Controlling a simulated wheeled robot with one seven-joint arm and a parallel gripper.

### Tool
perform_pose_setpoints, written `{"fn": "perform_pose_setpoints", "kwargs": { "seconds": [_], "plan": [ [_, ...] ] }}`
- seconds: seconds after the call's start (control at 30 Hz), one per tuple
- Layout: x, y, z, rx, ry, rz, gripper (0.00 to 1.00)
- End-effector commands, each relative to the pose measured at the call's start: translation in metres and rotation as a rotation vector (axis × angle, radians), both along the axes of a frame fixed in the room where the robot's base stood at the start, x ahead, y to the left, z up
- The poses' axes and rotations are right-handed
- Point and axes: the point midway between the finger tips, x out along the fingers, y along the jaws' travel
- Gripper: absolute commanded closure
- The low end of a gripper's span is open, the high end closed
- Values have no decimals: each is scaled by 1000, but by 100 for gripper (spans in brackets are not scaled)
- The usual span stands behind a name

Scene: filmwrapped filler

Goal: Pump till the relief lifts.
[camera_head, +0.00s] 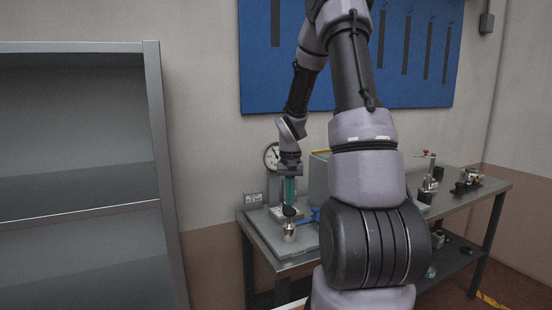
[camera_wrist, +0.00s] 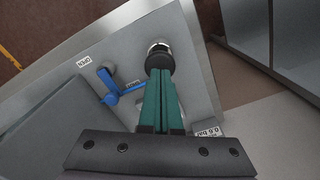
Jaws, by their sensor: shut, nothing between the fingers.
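My gripper (camera_head: 289,203) is shut, with its green fingers pointing down at the left part of the bench. In the wrist view its fingertips (camera_wrist: 160,74) overlap a dark knob with a silver rim (camera_wrist: 160,56). In the head view this dark knob (camera_head: 289,211) tops a silver cylinder (camera_head: 290,231), just below the fingertips. Whether they touch I cannot tell. A blue valve handle (camera_head: 313,217) is right of the cylinder; it also shows in the wrist view (camera_wrist: 116,90). A round white gauge (camera_head: 271,156) stands behind, partly hidden by my arm. Its reading is too small to tell.
Small labels sit on the bench plate, one by the valve (camera_wrist: 83,62). The metal bench (camera_head: 262,250) carries red-topped fittings (camera_head: 430,172) and dark hardware (camera_head: 467,181) at right. A grey shelf (camera_head: 165,180) stands left. A blue tool board (camera_head: 260,80) hangs behind.

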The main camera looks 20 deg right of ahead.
Motion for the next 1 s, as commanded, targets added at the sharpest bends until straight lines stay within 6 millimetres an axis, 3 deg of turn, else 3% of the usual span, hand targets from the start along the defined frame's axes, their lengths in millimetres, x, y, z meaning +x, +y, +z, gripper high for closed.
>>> {"fn": "perform_pose_setpoints", "kwargs": {
  "seconds": [0.6,1.0],
  "plan": [
    [0,0,-43,0,0,1,100],
    [0,0,-4,0,-2,0,100]
  ]
}}
